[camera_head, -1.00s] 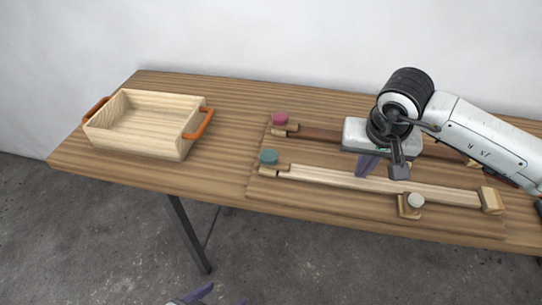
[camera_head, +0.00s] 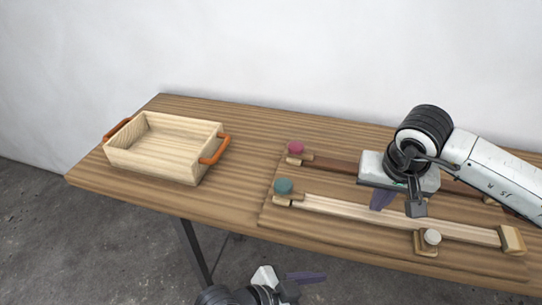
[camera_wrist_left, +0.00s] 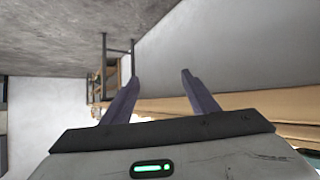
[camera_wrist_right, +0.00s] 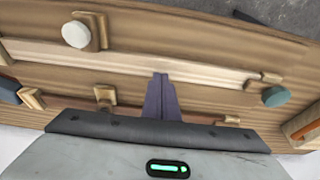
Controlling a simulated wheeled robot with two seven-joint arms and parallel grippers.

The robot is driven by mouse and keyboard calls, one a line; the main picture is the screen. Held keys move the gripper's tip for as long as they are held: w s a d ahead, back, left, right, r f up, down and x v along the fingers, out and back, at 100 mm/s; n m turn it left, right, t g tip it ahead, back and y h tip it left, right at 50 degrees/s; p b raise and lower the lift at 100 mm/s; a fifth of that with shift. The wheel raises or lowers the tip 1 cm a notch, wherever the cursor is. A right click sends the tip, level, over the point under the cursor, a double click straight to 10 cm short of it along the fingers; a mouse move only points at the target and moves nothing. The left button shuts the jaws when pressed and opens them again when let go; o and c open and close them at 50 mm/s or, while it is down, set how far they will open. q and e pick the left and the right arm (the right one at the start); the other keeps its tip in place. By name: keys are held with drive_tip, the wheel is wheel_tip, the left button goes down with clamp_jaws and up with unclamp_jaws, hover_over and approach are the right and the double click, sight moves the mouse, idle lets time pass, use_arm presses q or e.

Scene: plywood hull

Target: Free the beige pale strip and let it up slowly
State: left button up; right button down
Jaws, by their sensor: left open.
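The beige pale strip (camera_head: 345,208) lies along the front of a board on the bench; it also crosses the right wrist view (camera_wrist_right: 110,62). Its left end is at a small wooden catch below a teal knob (camera_head: 283,186), its right end at a wooden block (camera_head: 512,239). A cream knob (camera_head: 431,237) on a wooden piece sits at its front edge. My right gripper (camera_wrist_right: 160,76) is shut, fingers together, its tips over the pale strip's rear edge; I cannot tell whether they touch it. My left gripper (camera_wrist_left: 160,77) is open and empty, off the bench's front edge.
A dark brown strip (camera_head: 336,164) with a pink knob (camera_head: 296,147) lies behind the pale one. A wooden tray (camera_head: 155,165) with orange handles stands at the left. The bench (camera_head: 245,150) is clear between tray and board.

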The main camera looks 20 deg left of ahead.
use_arm(q)
drive_tip(key=d+r+m+g+h, duration=0.1)
drive_tip(key=d+r+m+g, duration=0.1)
drive_tip(key=d+r+m, duration=0.25)
drive_tip(key=m+y, duration=0.9)
drive_tip(key=m, duration=1.5)
approach(282, 185)
drive_tip(key=v, duration=0.3)
drive_tip(key=shift+m, duration=0.25)
drive_tip(key=x, duration=1.1)
drive_tip(key=shift+w+f, duration=0.15)
drive_tip(key=shift+f, duration=0.15)
drive_tip(key=c, duration=1.1)
use_arm(e)
drive_tip(key=shift+f, duration=0.1)
